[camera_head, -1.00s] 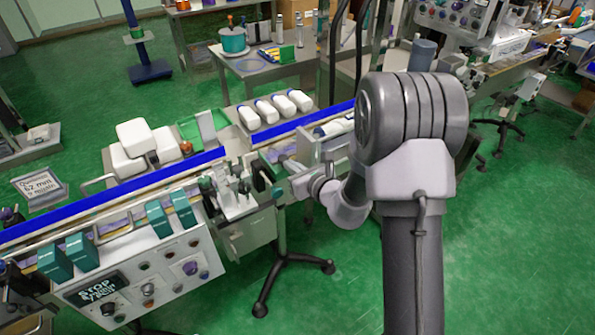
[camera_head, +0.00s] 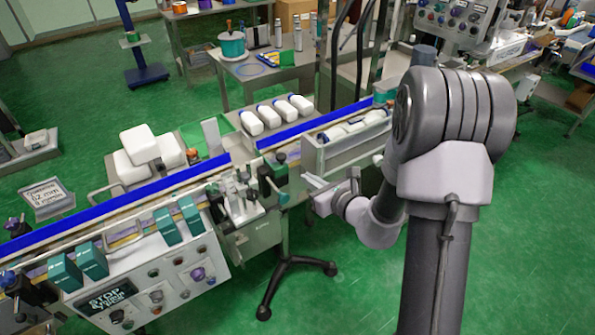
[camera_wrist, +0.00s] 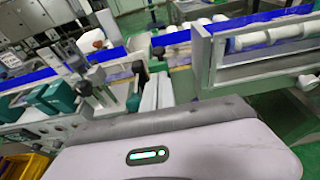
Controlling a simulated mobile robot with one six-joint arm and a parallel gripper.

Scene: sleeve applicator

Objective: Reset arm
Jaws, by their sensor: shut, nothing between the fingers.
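My gripper (camera_head: 312,182) is shut and empty at the end of my folded arm. In the head view it hangs just right of the sleeve applicator head (camera_head: 240,200), in front of the grey metal trough (camera_head: 345,160). In the wrist view its two pale fingers (camera_wrist: 158,84) lie together, pointing toward the conveyor line. Contact between fingertips and machine is not visible.
A conveyor with blue rails (camera_head: 120,193) runs across the left. White bottles (camera_head: 275,114) lie in a tray behind it. A black-footed stand (camera_head: 290,268) is below. Green floor (camera_head: 335,285) is open in front.

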